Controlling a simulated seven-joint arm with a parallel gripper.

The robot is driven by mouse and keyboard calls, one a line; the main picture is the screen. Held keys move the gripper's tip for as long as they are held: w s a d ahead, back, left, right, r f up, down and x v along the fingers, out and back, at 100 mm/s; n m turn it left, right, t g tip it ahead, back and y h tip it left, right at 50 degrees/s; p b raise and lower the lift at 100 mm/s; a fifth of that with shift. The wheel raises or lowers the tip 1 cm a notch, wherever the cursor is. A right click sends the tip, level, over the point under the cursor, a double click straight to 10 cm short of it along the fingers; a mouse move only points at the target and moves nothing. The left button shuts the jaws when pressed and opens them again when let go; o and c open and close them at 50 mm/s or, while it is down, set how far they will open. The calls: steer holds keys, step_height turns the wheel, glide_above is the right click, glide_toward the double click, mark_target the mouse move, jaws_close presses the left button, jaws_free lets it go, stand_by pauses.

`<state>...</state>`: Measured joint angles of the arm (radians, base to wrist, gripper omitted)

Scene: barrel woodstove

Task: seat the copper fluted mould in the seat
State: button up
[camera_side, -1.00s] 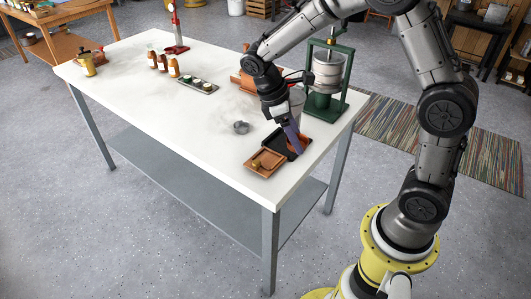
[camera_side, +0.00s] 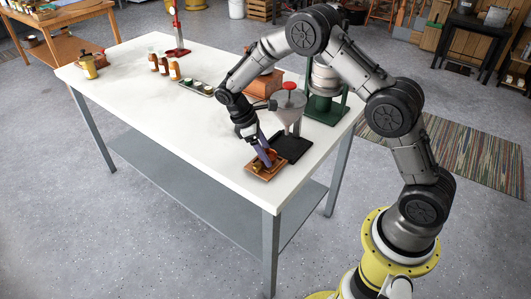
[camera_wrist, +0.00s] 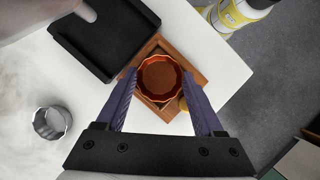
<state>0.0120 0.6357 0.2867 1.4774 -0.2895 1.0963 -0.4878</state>
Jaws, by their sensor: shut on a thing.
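The copper fluted mould (camera_wrist: 160,78) is an orange round cup with a scalloped rim, seen from above in the wrist view; it also shows as a small orange patch in the side view (camera_side: 271,154). My gripper (camera_wrist: 160,75), with purple fingers, is shut on it, one finger on each side. In the side view my gripper (camera_side: 267,157) points down over a brown wooden tray (camera_side: 256,174). The mould covers the tray's middle, so the seat is hidden. I cannot tell whether the mould touches the tray or hangs just above it.
A black tray (camera_side: 297,147) adjoins the wooden tray, with a funnel on a stand (camera_side: 289,106) beyond it. A grey fluted mould (camera_wrist: 50,123) stands apart on the white table (camera_side: 190,125).

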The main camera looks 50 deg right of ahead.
steer(key=shift+f, duration=0.3)
steer(key=shift+f, duration=0.15)
steer(key=o, duration=1.5)
steer(key=shift+c, duration=0.2)
